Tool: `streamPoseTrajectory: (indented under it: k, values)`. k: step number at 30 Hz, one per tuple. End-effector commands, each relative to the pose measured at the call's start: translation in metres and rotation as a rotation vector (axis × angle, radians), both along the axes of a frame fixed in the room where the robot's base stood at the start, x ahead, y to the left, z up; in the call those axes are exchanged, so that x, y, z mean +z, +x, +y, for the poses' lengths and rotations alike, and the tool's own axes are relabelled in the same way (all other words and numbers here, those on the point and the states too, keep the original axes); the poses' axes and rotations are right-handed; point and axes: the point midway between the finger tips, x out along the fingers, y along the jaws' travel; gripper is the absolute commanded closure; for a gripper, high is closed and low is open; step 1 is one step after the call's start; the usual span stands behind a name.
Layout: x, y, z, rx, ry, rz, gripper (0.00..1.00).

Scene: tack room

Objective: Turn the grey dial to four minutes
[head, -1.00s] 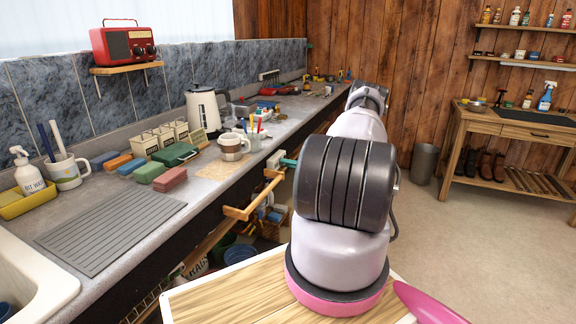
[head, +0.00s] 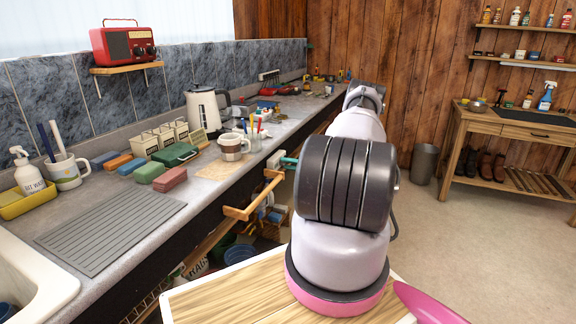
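I cannot make out a grey dial in the head view. The red radio (head: 124,45) on its small wall shelf has dark knobs on its front, and none of them reads as a grey dial. My arm stretches away from me along the right side of the counter, and its far end is near the back of the room. My gripper is hidden behind my own arm links, so I cannot see its fingers or what they touch.
A bin (head: 424,164) and workbench (head: 520,125) stand right; floor between is clear.

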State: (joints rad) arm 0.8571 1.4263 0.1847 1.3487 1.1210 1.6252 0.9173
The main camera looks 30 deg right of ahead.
Motion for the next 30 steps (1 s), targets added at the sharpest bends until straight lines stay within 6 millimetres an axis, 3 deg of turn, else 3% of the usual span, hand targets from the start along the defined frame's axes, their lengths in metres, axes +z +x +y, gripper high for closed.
streamPoseTrajectory:
  k: [13,24,30]
  values:
    - [0.001,-0.005,-0.004,0.000,0.000,-0.002,0.32]
    - [0.000,-0.061,-0.046,-0.002,0.001,-0.001,0.32]
    - [0.000,-0.082,-0.060,0.000,0.002,-0.001,0.32]
